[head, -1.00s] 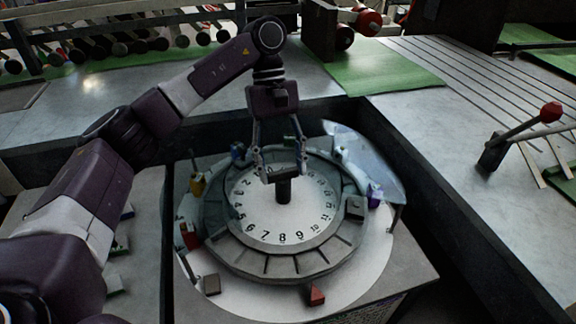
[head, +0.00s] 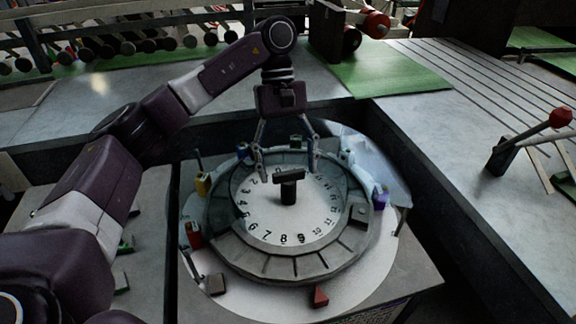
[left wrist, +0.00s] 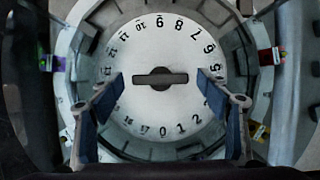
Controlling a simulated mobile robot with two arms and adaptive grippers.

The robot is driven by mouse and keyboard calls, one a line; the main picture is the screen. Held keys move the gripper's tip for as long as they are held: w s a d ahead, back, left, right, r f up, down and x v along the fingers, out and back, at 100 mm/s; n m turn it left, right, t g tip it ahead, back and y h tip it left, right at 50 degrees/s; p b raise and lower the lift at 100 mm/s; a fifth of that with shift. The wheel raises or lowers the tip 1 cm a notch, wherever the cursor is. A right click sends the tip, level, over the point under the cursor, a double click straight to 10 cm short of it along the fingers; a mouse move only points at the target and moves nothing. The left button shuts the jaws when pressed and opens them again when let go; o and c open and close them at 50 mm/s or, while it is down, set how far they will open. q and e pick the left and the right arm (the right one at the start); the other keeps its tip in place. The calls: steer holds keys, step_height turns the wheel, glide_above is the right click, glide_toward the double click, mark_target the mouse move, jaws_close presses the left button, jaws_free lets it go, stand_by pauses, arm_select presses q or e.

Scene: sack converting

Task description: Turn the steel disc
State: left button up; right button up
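The steel disc (head: 262,212) is a pale round plate with dark numbers around its edge, lying flat inside a grey segmented ring (head: 283,266). A dark T-shaped handle (head: 288,189) stands at its centre. In the left wrist view the crossbar of the handle (left wrist: 160,79) lies nearly level across the picture. My left gripper (head: 289,169) is over the disc, pointing down. Its fingers are spread to either side of the handle, with clear gaps at both crossbar ends in the left wrist view (left wrist: 161,82). It holds nothing. My right gripper is out of view.
Small coloured blocks stand around the ring, including a yellow one (head: 203,185), a purple one (head: 381,199) and red ones (head: 320,297). A clear curved guard (head: 368,155) rises at the back right. A red-knobbed lever (head: 531,129) stands on the right bench.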

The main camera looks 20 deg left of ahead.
arm_select(q)
steer(key=v, duration=1.2)
stand_by(0.3)
stand_by(0.3)
